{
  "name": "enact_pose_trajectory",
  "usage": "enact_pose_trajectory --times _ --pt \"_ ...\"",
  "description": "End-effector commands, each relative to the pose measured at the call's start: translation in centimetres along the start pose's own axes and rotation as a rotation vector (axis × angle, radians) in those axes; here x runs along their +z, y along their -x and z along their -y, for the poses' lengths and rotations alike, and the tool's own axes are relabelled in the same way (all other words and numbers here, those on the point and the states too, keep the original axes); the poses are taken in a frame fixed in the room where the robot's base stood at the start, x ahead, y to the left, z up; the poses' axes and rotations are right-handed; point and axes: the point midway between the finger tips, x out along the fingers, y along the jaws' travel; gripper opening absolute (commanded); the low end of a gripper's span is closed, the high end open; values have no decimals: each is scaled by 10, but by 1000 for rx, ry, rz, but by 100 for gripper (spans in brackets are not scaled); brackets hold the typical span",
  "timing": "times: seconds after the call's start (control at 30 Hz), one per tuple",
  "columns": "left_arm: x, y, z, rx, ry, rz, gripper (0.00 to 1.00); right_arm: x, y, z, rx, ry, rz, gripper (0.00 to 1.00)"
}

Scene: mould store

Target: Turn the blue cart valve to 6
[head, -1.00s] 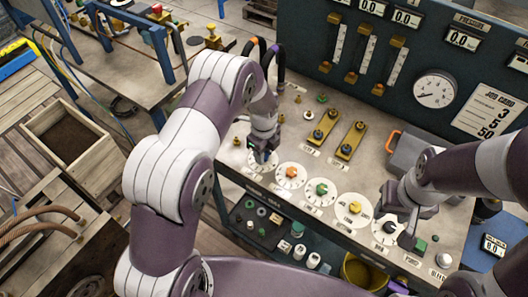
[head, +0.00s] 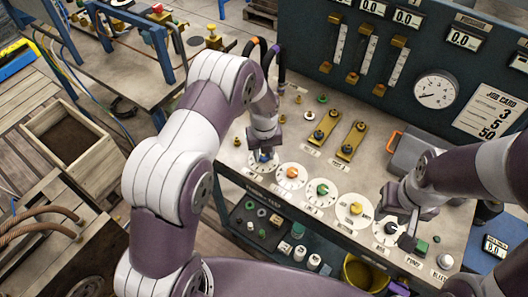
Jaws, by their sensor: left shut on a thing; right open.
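The blue valve (head: 262,158) is the leftmost in a row of round white dials along the front of the cart's worktop (head: 330,175). My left gripper (head: 264,148) comes down on it from above and is shut on its blue knob. The gripper hides part of the knob and the dial; the marks and the pointer's reading are too small to tell. My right gripper (head: 402,216) is open at the right end of the row, close to the dial with a black knob (head: 390,228).
Dials with orange (head: 292,173), green (head: 322,189) and yellow (head: 355,208) knobs stand between my grippers. A dark gauge panel (head: 436,90) rises at the back. Small parts fill the shelf below.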

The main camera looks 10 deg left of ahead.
Motion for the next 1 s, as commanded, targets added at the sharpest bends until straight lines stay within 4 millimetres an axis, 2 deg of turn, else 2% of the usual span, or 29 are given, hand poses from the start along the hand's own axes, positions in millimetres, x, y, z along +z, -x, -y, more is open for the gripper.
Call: enact_pose_trajectory --times 0.03,0.57,0.6,0.67,0.9,1.0 --pt "5 4 2 -7 -9 13 4 0 0 0 0 0 0 43" --pt "5 5 2 -8 -30 15 4 0 0 0 0 0 0 43" --pt "5 5 2 -8 -30 15 44 0 0 0 0 0 0 43" --pt "4 4 2 -7 -29 13 60 0 0 0 0 0 0 43" --pt "2 2 1 -4 -29 7 60 0 0 0 0 0 0 43" --pt "2 7 1 -4 -29 7 60 0 -2 0 0 0 0 43"
